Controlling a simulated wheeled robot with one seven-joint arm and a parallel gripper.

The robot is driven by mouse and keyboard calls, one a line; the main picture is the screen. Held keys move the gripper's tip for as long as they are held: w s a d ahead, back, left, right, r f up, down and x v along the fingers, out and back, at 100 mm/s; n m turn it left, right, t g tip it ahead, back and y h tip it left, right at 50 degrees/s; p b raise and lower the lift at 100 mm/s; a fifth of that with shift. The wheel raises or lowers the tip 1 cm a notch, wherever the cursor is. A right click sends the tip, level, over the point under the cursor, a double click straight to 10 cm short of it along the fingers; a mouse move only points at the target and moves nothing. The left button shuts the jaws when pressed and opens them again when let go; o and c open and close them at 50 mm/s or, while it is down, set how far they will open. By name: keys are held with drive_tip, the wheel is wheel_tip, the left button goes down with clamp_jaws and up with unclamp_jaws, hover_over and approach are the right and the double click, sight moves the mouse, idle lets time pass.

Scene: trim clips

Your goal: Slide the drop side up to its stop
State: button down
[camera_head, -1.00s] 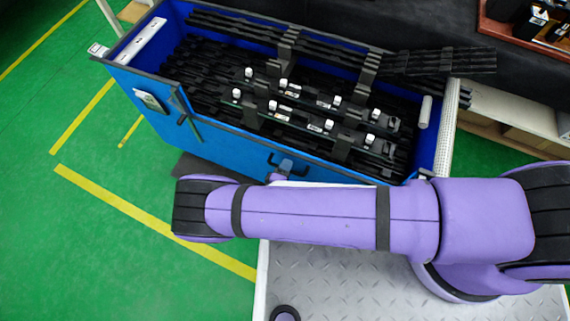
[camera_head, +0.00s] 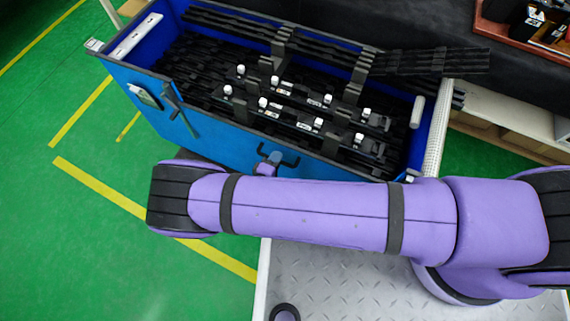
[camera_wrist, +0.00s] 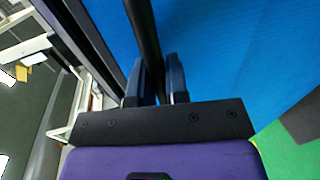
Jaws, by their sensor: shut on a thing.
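The drop side (camera_head: 235,138) is the blue front panel of a large blue bin, with a dark top edge. A black bar handle (camera_head: 291,163) stands out from it. My gripper (camera_head: 268,164) is at this handle, small and partly hidden behind my purple arm. In the wrist view my gripper (camera_wrist: 158,85) has its two dark fingers closed on either side of the black bar (camera_wrist: 143,30). The blue panel (camera_wrist: 235,45) fills the right of that view. The lower part of the drop side is hidden behind my arm.
Black trim strips with white clips (camera_head: 275,82) fill the bin; some strips (camera_head: 430,60) overhang its right end. A label holder (camera_head: 145,95) is on the left end. A red tray (camera_head: 495,32) sits on the dark surface behind. Green floor (camera_head: 60,240) is clear at left.

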wheel_tip(320, 180, up, 10)
drive_tip(key=shift+r, duration=0.2)
drive_tip(key=shift+w+r, duration=0.1)
drive_tip(key=c, duration=1.3)
unclamp_jaws()
drive_tip(key=shift+r, duration=0.1)
drive_tip(key=shift+o, duration=0.9)
